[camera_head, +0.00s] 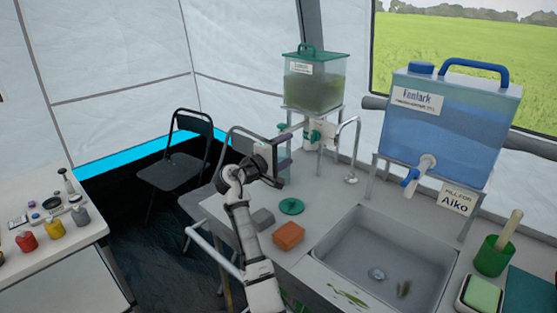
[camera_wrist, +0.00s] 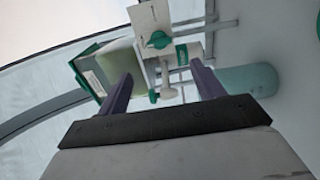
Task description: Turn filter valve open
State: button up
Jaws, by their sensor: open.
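The filter stand holds a green-lidded tank of murky green water (camera_head: 315,87). Below the tank is a white filter body with a green valve handle (camera_head: 314,136). In the wrist view a green handle (camera_wrist: 158,40) sits on the white body, and a small green knob (camera_wrist: 154,97) is on a white fitting lower down. I cannot tell for sure which one is the filter valve. My gripper (camera_head: 279,147) is left of the filter in the head view. In the wrist view its two purple fingers are open (camera_wrist: 162,69), with the white fitting showing between them and nothing held.
A clear green-capped bottle (camera_head: 285,155) stands close behind my gripper; its teal body shows at the right in the wrist view (camera_wrist: 249,80). A metal faucet (camera_head: 351,150) is right of the filter. An orange sponge (camera_head: 288,236) and green disc (camera_head: 291,206) lie beside the sink (camera_head: 338,250).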

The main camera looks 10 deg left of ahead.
jog(key=shift+v, duration=1.5)
